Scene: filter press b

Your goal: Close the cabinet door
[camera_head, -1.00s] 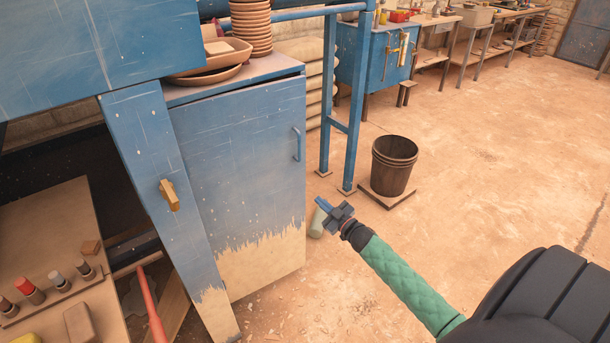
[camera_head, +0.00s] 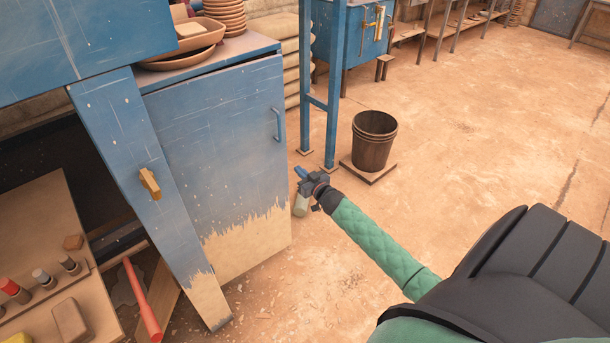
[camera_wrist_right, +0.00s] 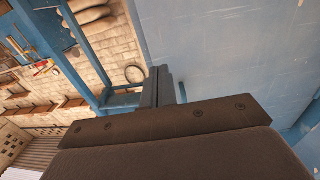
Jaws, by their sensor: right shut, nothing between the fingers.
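The cabinet door (camera_head: 215,150) is blue with a worn, bare lower part and a blue bar handle (camera_head: 277,124) near its right edge. A thin dark gap shows along its top under the cabinet top, so it looks slightly ajar. My right gripper (camera_head: 303,176) is shut and empty, just right of the door's free edge and below the handle; contact cannot be told. In the right wrist view the shut fingers (camera_wrist_right: 158,88) point past the blue door surface (camera_wrist_right: 230,50). My left gripper is out of view.
A blue post frame (camera_head: 331,100) and a dark bucket (camera_head: 373,140) stand right of the cabinet. Stacked bowls (camera_head: 222,14) sit on the cabinet top. The floor to the right is open.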

